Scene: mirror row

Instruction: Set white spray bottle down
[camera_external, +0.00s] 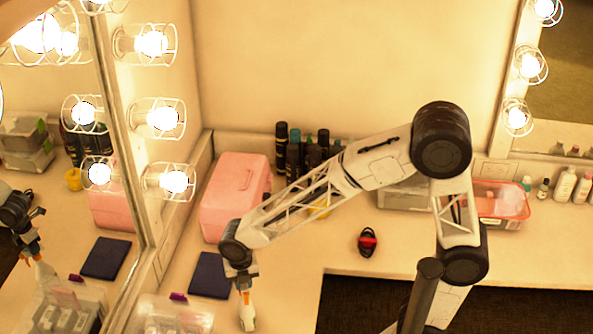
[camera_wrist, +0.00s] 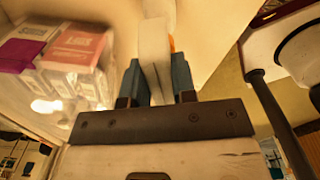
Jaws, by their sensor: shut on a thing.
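The white spray bottle (camera_external: 247,315) hangs below my gripper (camera_external: 244,285) at the lower left of the external view, with a bit of orange near its top. In the wrist view, my gripper (camera_wrist: 157,78) is shut on the white spray bottle (camera_wrist: 154,45), its two blue-grey fingers on either side of it. The bottle is roughly upright over the left part of the counter (camera_external: 290,262), just in front of a dark navy pad (camera_external: 210,275). I cannot tell whether its base touches the counter.
A clear box of small packs (camera_external: 172,315) is left of the bottle; the packs (camera_wrist: 75,55) show in the wrist view. A pink case (camera_external: 235,195) and several dark bottles (camera_external: 282,145) stand behind. A red and black item (camera_external: 367,242) lies right, with bare counter between.

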